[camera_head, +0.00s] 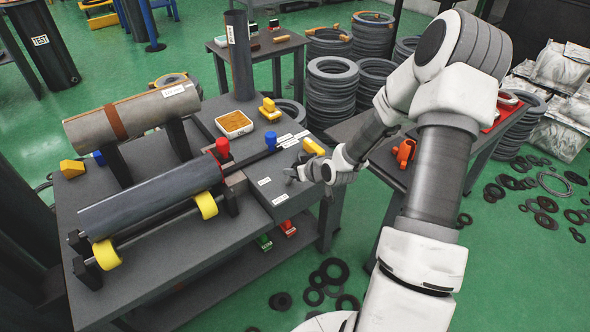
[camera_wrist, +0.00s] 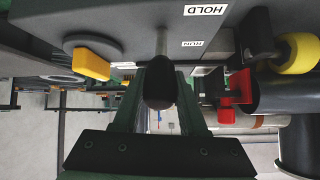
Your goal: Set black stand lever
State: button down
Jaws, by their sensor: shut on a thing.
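The black lever's dark rounded knob (camera_wrist: 158,84) sits between my two fingers in the wrist view. My gripper (camera_wrist: 161,95) is shut on it, one finger at each side. In the head view my gripper (camera_head: 292,174) is at the right part of the grey stand (camera_head: 256,205), by two white labels. In the wrist view the labels read HOLD (camera_wrist: 205,10) and RUN (camera_wrist: 193,43), above and to the right of the knob. In the head view the knob is too small to make out, and my fingers cover its place.
A yellow handle (camera_head: 312,147) is close behind my gripper. A red knob (camera_head: 222,148) and a blue knob (camera_head: 270,138) stand to the left. A dark cylinder (camera_head: 150,200) lies on rollers with yellow wheels (camera_head: 206,205). A side table (camera_head: 390,172) is at the right.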

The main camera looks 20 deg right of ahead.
jog(key=shift+c, duration=2.2)
grip_release()
jog(key=p+v, duration=0.7)
jog(key=v, duration=1)
jog(key=shift+s, duration=0.2)
jog(key=shift+a+r, duration=0.1)
jog(key=shift+r, duration=0.15)
